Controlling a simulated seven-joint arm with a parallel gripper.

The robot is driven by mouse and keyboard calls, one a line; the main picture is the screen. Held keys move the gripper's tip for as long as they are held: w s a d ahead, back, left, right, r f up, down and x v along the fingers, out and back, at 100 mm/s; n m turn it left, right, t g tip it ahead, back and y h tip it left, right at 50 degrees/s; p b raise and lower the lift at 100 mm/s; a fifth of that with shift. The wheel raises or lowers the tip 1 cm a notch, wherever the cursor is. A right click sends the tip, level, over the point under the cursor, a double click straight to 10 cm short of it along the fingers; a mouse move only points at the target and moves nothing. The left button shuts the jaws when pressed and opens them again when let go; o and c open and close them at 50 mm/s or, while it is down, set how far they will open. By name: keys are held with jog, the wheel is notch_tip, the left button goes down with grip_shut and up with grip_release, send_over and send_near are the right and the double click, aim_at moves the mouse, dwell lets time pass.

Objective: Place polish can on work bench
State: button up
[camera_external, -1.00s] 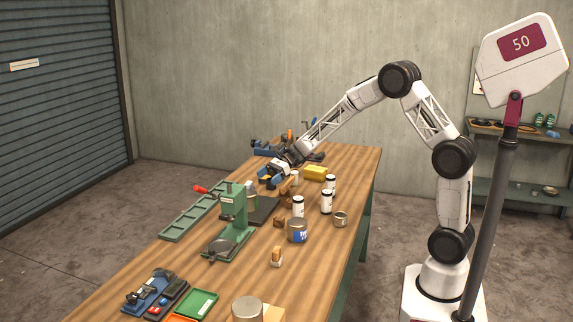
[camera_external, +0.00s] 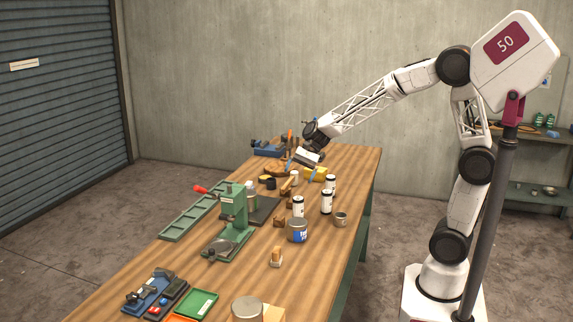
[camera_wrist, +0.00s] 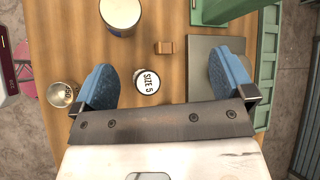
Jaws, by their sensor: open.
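Several cans stand on the wooden work bench (camera_external: 165,262); no readable label tells me which is the polish can. A blue-and-white can with a tan lid (camera_external: 297,232) stands near the middle. White canisters with dark rims (camera_external: 326,203) stand behind it. Nothing is held.
A green press with a red handle (camera_external: 232,210) stands left of the cans. A small metal tin (camera_external: 340,219) is near the right edge.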

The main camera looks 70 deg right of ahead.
jog(key=s+a+r+n+h, duration=0.1)
jog(key=s+n+h, duration=0.3)
jog(key=s, duration=1.2)
jog(key=s+r+n+h, duration=0.1)
jog(key=s+n+h, duration=0.3)
jog(key=s+n, duration=0.7)
jog(key=s, duration=0.6)
jog(key=shift+a+r+h, duration=0.3)
jog(key=shift+a+h, duration=0.05)
jog(key=shift+h, duration=0.05)
jog(key=c, duration=0.3)
jog(key=w+d+f+m+g+y, duration=0.1)
jog(key=w+f+m+g+y, duration=0.1)
jog(key=w+f+m+y, duration=0.5)
jog(key=shift+c, duration=0.2)
jog(key=w+d+f+m+t+y, duration=0.1)
jog(key=w+d+f+m+t, duration=0.2)
jog(key=d+m, duration=0.6)
jog(key=w+d+f+m+t+y, duration=0.2)
jog(key=w+d+f+m+t, duration=0.2)
jog(key=w+d+m+t, duration=0.2)
jog(key=w+d+m, duration=0.2)
jog(key=d+m, duration=0.1)
jog(key=m, duration=0.1)
jog(key=shift+w+m+t+y, duration=0.3)
jog(key=shift+w+m+t, duration=0.05)
jog(key=shift+m+t, duration=0.05)
